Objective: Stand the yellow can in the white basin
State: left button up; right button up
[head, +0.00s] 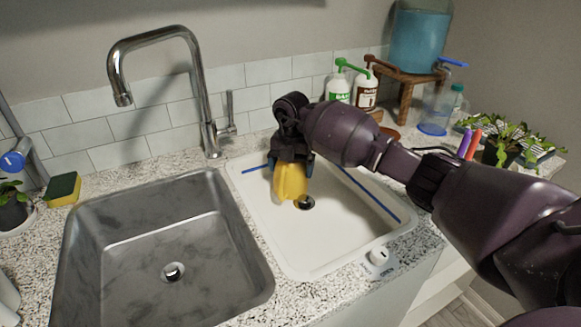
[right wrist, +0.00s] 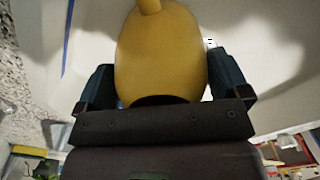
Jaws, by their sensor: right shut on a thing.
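The yellow can (head: 290,184) is in the white basin (head: 330,240), near its drain, with my right gripper (head: 291,163) above it. My right gripper is shut on the can, and its fingers lie on both sides of it. In the right wrist view the can (right wrist: 160,55) fills the middle between the two dark fingers (right wrist: 160,88). I cannot tell whether the can's base touches the basin floor. My left gripper is not in view.
A steel sink (head: 165,240) lies left of the basin, with a tall faucet (head: 205,90) behind. Pump bottles (head: 366,92) and a wooden stand (head: 405,90) are at the back right. A potted plant (head: 500,150) is at the right. A yellow-green sponge (head: 62,190) lies at the left.

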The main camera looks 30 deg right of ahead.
jog(key=shift+f, duration=0.15)
jog(key=o, duration=0.7)
pick_arm(q)
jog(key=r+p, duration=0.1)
jog(key=p, duration=0.1)
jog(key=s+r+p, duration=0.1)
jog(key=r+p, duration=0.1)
jog(key=p, duration=0.1)
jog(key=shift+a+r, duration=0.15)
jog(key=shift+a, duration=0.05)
pick_arm(e)
notch_tip(320, 180, up, 12)
jog(key=shift+r, duration=0.15)
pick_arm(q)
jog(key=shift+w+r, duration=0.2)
